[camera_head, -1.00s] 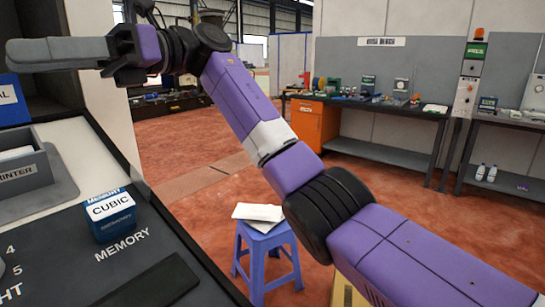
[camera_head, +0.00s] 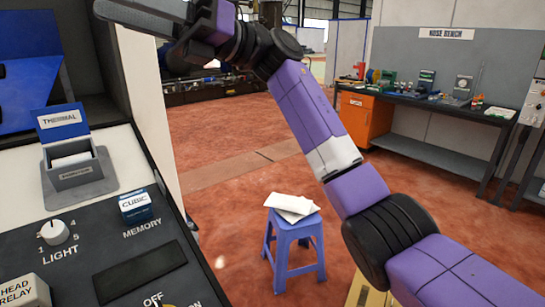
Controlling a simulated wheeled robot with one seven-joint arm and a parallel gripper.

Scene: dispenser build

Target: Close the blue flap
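A large blue panel (camera_head: 30,95), which looks like the blue flap, stands at the left edge, in front of the machine's dark recess. It has a sloping top edge and is cut off by the frame, so I cannot tell how far open it is. A smaller blue piece marked THERMAL (camera_head: 60,122) stands upright behind the grey printer holder (camera_head: 80,175). My gripper (camera_head: 135,12) is at the top left, above and right of the blue panel and apart from it. Its grey fingers point left, partly cut off; they overlap, so their gap cannot be judged. Nothing shows in them.
The dark console (camera_head: 110,245) holds a light knob (camera_head: 54,232), a blue MEMORY block marked CUBIC (camera_head: 135,207) and a head relay block (camera_head: 25,292). A white wall edge (camera_head: 148,90) stands beside the recess. A blue stool (camera_head: 295,240) with papers is on the red floor. A workbench (camera_head: 440,110) stands behind.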

